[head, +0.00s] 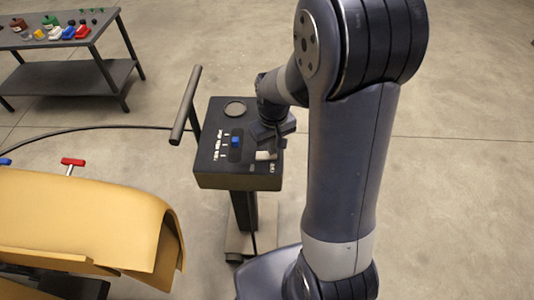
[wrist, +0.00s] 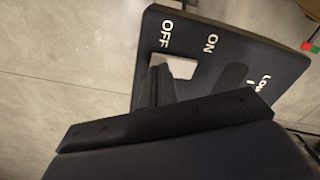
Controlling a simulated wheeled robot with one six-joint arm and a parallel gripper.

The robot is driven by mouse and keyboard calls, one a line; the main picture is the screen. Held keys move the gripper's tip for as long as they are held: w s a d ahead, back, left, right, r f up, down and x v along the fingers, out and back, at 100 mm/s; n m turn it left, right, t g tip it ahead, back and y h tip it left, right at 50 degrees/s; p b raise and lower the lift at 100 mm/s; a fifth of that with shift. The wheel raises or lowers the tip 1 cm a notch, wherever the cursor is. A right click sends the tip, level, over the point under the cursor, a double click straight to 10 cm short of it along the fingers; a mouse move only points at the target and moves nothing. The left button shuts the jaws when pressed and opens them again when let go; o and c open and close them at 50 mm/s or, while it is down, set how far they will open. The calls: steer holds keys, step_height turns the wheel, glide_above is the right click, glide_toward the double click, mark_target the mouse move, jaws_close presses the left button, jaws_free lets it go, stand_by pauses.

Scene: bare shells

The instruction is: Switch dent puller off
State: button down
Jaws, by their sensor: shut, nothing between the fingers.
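The dent puller (head: 212,172) is a dark box on a stand, with a bar handle at its left. On its top is a pale switch (head: 265,155), near the front edge. The switch also shows in the wrist view (wrist: 178,66), partly hidden behind my fingers, close to the OFF lettering, with ON further right. I cannot tell its exact setting. My gripper (head: 277,146) is shut and empty, low over the panel right by the switch. In the wrist view its fingertips (wrist: 156,78) overlap the switch; I cannot tell whether they touch it.
A blue knob (head: 236,140) and a round recess (head: 235,108) are on the panel. A tan curved panel (head: 80,220) with a red-handled tool (head: 72,162) lies at the lower left. A table (head: 60,40) with small coloured items stands at the back left. Floor at right is clear.

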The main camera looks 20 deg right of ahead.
steer(key=shift+f+b, duration=0.4)
steer(key=shift+f, duration=0.15)
steer(key=shift+r, duration=0.1)
steer(key=shift+r+p, duration=2.8)
steer(key=shift+r, duration=0.7)
steer(key=shift+f, duration=0.15)
step_height(320, 180, down, 7)
steer(key=b, duration=0.5)
steer(key=shift+b, duration=0.35)
steer(key=shift+r, duration=0.25)
